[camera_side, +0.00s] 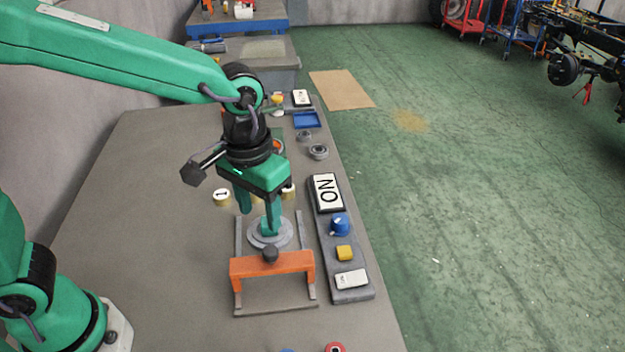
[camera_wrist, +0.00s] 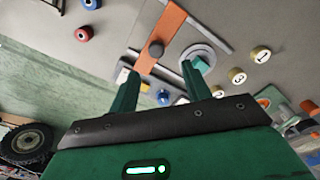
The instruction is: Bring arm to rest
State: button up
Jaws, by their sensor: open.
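My gripper (camera_side: 257,212) hangs fingers down over the grey bench (camera_side: 150,200). Its two green fingers are apart, with nothing seen between them; they also show spread in the wrist view (camera_wrist: 158,74). Below and beside the fingers is a round grey disc (camera_side: 286,238) between two rails, partly hidden by a finger. In the wrist view the disc (camera_wrist: 188,54) bears a small teal piece. An orange bar (camera_side: 245,266) with a dark knob (camera_side: 270,254) spans the rails nearer the camera. Whether a finger touches the disc is unclear.
A control panel with an ON plate (camera_side: 327,190), blue knob (camera_side: 340,224) and yellow button (camera_side: 344,253) runs along the right edge. Numbered yellow cylinders (camera_side: 222,196) stand near my gripper. The bench's left side is clear.

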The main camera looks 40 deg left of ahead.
jog(key=s+a+r+t, duration=0.2)
jog(key=s+a+r, duration=0.1)
jog(key=a, duration=0.5)
jog(key=s+a+r+t, duration=0.3)
jog(key=s+a, duration=0.3)
jog(key=a, duration=0.2)
jog(key=shift+a, duration=0.4)
